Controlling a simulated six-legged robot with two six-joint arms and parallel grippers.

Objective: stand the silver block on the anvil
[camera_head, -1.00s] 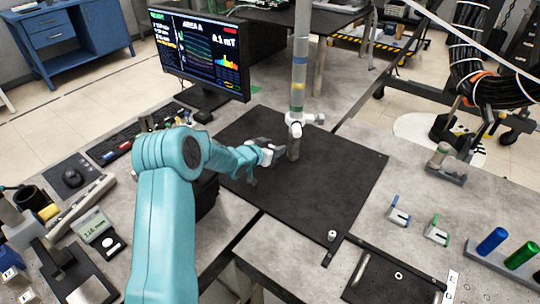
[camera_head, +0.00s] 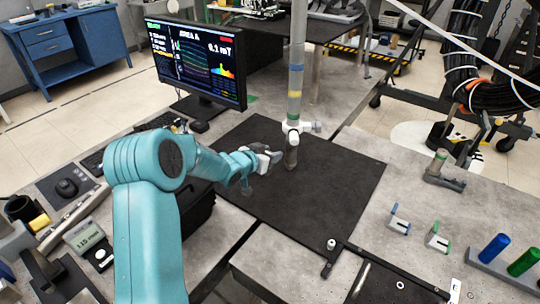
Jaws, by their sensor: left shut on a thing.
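My left gripper (camera_head: 272,159) is over the black mat (camera_head: 330,195), just left of the foot of a banded pole (camera_head: 295,85). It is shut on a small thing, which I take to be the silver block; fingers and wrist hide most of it. I cannot tell whether it touches the mat or the pole. I cannot pick out the anvil with certainty. My right gripper is not in view.
A monitor (camera_head: 198,58) stands behind my left arm. A small silver cylinder (camera_head: 331,244) is at the mat's front edge. Blue and green holders (camera_head: 438,237) and a grey fixture (camera_head: 445,175) stand to the right. The mat's right half is clear.

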